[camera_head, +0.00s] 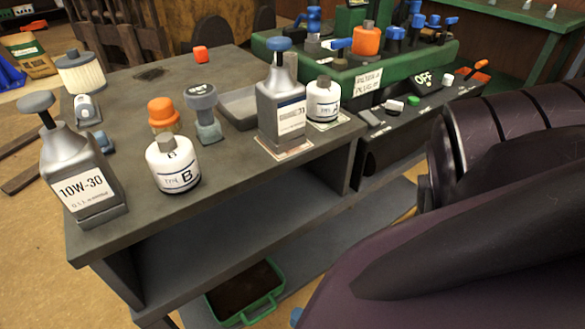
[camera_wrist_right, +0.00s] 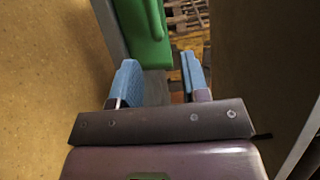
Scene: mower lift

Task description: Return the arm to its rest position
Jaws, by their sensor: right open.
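My right arm fills the lower right of the head view, in front of the bench (camera_head: 225,190). Only a small blue fingertip of my right gripper shows there, at the bottom edge. In the right wrist view, my right gripper (camera_wrist_right: 160,82) has its two blue fingers apart, with nothing between them. A green object (camera_wrist_right: 140,35) lies beyond the fingers; I cannot tell whether they touch it. My left gripper is not in view.
On the bench stand a 10W-30 bottle (camera_head: 82,187), a white B bottle (camera_head: 172,170) and a second grey bottle (camera_head: 281,115). A green-rimmed tray (camera_head: 262,309) is low under the bench. A dark unit marked OFF (camera_head: 424,80) stands behind my arm.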

